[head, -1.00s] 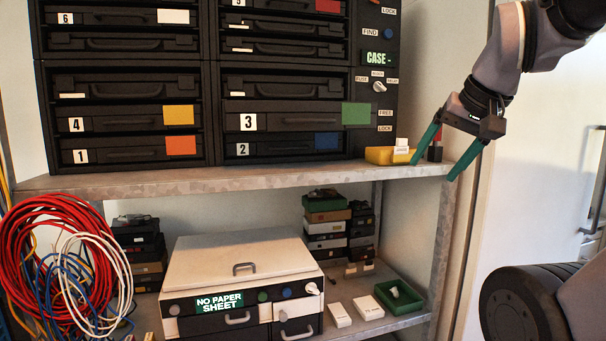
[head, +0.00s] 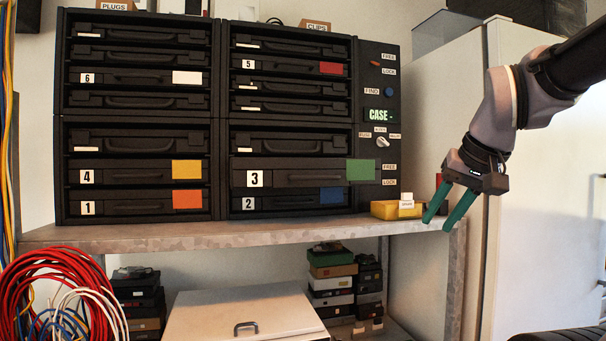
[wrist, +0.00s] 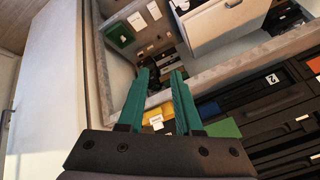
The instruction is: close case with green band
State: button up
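The case with the green band (head: 361,170) is the black case marked 3 in the lower right rack. Its front stands out a little further than the cases around it, and its green band reaches over the rack's right edge. In the wrist view the green band (wrist: 223,129) shows to the right of my fingers. My gripper (head: 440,218) is open and empty, fingers pointing down, right of the rack by the shelf's right end. It is well apart from the case. In the wrist view the two green fingers of my gripper (wrist: 159,80) are parted with nothing between them.
A yellow bin (head: 384,210) with a white block stands on the shelf (head: 240,234) between rack and gripper. A control panel (head: 378,120) with FREE and LOCK labels borders the rack. A white cabinet (head: 450,90) stands right.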

jog(key=a+r+n, duration=0.1)
jog(key=w+a+r+n, duration=0.1)
jog(key=n, duration=0.1)
jog(key=w+a+r+n, duration=0.1)
jog(key=a, duration=0.1)
jog(key=shift+w+a+r+y, duration=0.1)
jog(key=shift+w+r+y, duration=0.1)
jog(key=shift+w+y, duration=0.1)
grip_shut()
jog(key=n+g+y, duration=0.3)
jog(key=n, duration=1.6)
send_near(266, 177)
jog(key=s+d, duration=0.2)
jog(key=s, duration=0.5)
jog(key=shift+n, duration=0.3)
jog(key=x, duration=0.3)
jog(key=w+x, duration=0.1)
jog(key=x, duration=0.3)
jog(key=w+r+x, duration=0.1)
jog(key=x, duration=0.3)
jog(key=shift+w+a, duration=0.55)
jog(key=shift+w, duration=0.55)
